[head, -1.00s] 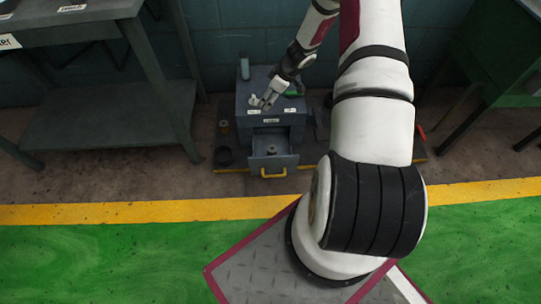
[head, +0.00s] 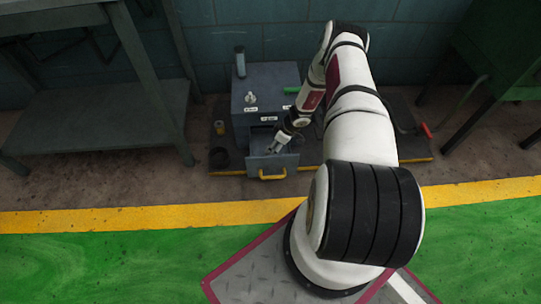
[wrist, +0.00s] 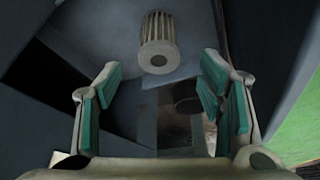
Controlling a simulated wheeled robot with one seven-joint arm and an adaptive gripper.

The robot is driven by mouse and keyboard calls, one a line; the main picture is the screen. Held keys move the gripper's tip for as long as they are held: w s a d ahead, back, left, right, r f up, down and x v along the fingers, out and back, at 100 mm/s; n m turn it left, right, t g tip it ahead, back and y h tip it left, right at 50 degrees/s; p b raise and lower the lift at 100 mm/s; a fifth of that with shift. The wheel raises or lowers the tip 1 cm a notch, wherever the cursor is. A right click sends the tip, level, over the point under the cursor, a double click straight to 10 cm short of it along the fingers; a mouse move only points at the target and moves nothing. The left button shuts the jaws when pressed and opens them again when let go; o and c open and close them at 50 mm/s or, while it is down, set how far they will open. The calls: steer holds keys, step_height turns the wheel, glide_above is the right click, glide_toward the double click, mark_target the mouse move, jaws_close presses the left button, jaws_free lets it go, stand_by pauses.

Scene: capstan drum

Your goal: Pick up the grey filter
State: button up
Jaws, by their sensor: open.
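The grey filter (wrist: 157,42) is a short ribbed cylinder with a hole in its end face. In the wrist view it is in the upper middle, ahead of my fingertips and roughly between their lines. My gripper (wrist: 163,100) is open and empty, its green-padded fingers spread wide. In the head view my gripper (head: 277,147) reaches down over the open drawer (head: 262,163) of the grey cabinet. The filter is hidden in the head view now.
The grey cabinet (head: 281,80) has a small light fitting (head: 250,97) and a green item (head: 291,89) on top. The drawer has a yellow handle (head: 272,176). A grey table (head: 150,106) stands further left.

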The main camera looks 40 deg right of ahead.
steer(key=shift+b+x, duration=1.75)
steer(key=shift+x, duration=1.2)
steer(key=c, duration=1.3)
